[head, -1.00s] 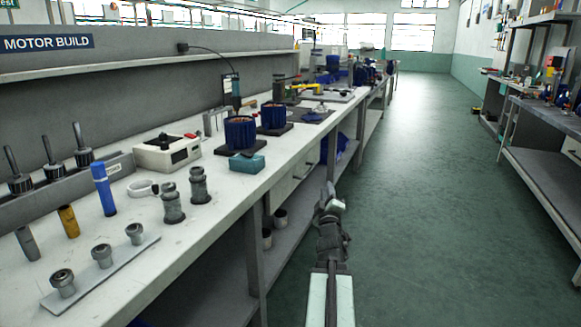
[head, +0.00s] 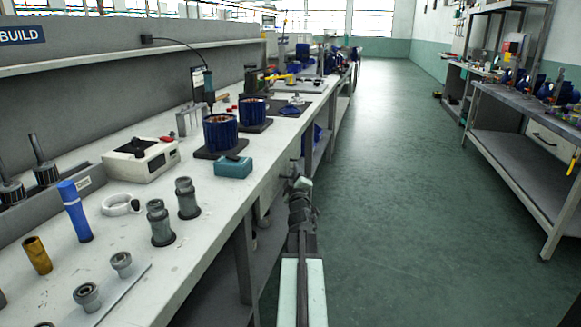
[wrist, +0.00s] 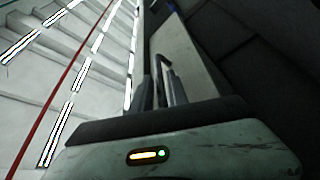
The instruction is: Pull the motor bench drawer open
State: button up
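The motor bench (head: 130,225) runs along the left, with a pale top.
On the bench stand a blue bottle (head: 75,211), grey fittings (head: 160,223), a white box (head: 140,158), a teal block (head: 233,167) and blue motor housings (head: 220,132). The green aisle floor (head: 400,200) is clear. Another bench (head: 515,165) stands at right.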

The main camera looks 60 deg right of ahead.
jog(key=shift+w+d+r, duration=0.1)
jog(key=shift+w+d, duration=0.3)
grip_shut()
dwell(1.2)
